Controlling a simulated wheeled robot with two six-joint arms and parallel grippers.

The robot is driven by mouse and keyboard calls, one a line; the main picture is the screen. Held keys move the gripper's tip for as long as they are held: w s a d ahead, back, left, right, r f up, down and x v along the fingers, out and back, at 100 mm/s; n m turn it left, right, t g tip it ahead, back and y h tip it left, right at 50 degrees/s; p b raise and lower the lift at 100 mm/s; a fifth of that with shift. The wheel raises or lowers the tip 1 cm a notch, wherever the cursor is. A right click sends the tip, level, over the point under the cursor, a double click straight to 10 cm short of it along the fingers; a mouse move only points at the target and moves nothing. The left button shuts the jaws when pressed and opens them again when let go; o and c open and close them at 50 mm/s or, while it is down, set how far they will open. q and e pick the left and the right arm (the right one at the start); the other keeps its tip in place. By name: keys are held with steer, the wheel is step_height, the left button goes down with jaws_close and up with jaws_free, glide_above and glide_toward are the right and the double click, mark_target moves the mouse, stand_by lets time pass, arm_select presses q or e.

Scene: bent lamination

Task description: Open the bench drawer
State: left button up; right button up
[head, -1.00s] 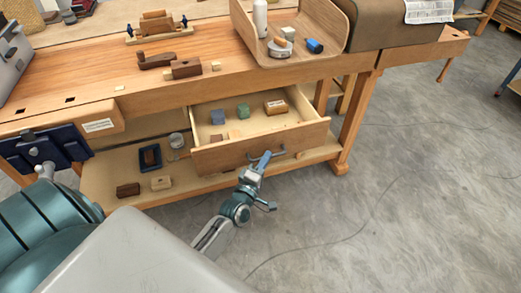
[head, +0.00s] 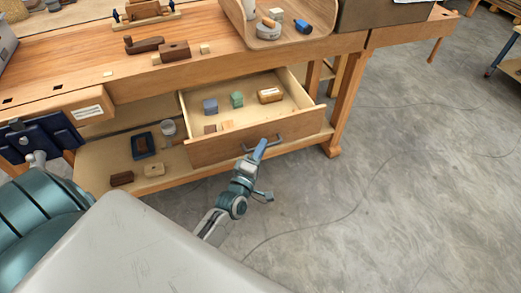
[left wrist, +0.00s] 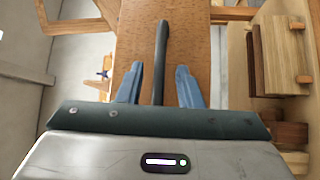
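The wooden bench drawer (head: 225,150) is pulled well out under the bench top, and its inside shows from above. Its grey bar handle (head: 277,140) is on the front panel. My left gripper (head: 259,150) is at the handle, in front of the panel. In the left wrist view, the dark handle (left wrist: 161,60) runs between the two blue fingers of my left gripper (left wrist: 158,88). The fingers are apart, with a visible gap on each side of the handle. My right gripper is not in view.
A lower shelf (head: 100,172) carries a dark blue tray (head: 143,145) and small blocks. A bench leg (head: 345,105) stands right of the drawer. The floor in front is clear.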

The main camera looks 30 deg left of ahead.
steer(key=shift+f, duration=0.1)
